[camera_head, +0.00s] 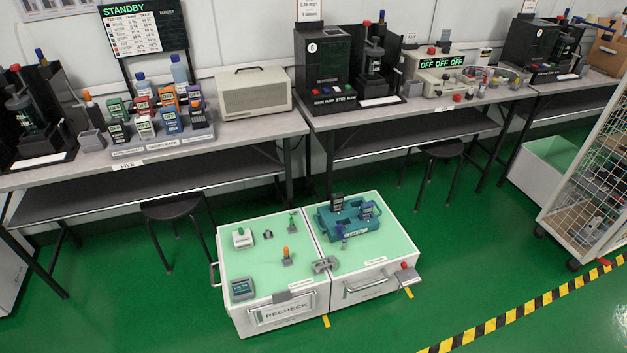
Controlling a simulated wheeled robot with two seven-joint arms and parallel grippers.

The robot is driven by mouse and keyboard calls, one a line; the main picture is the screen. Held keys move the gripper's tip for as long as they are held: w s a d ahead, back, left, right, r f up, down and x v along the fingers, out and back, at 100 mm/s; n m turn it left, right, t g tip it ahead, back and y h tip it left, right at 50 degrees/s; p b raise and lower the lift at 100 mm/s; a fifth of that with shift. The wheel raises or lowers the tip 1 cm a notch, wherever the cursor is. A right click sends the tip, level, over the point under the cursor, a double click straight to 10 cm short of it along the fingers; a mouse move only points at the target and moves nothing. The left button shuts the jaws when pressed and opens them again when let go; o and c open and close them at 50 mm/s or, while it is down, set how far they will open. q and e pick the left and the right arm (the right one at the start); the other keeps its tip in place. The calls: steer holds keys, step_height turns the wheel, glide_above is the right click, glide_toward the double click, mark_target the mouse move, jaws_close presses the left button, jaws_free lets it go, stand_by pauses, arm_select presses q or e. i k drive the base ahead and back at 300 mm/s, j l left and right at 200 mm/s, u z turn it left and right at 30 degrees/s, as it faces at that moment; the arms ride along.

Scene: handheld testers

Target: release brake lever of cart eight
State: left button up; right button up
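Two white cabinets with pale green tops stand side by side on the floor at the centre. The left one (247,273) has a "RECHECK" front label, and the right one (383,251) carries a teal tray (345,228) of handheld testers. I cannot read a number eight on either. A small upright part with an orange tip (286,255) stands on the left top. A grey bracket (325,264) sits at the seam, and a red knob (404,265) on a grey plate is at the right cabinet's front right. Which part is a brake lever, I cannot tell. Neither gripper is in view.
A wire-mesh trolley on casters (603,140) stands at the right edge. Workbenches along the wall hold a tester rack (160,130), a beige case (253,91) and black stations. Stools (178,207) stand underneath. Green floor (450,290) is clear in front, with black-yellow tape (520,311).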

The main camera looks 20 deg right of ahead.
mark_target(404, 265)
steer(key=z, duration=1.25)
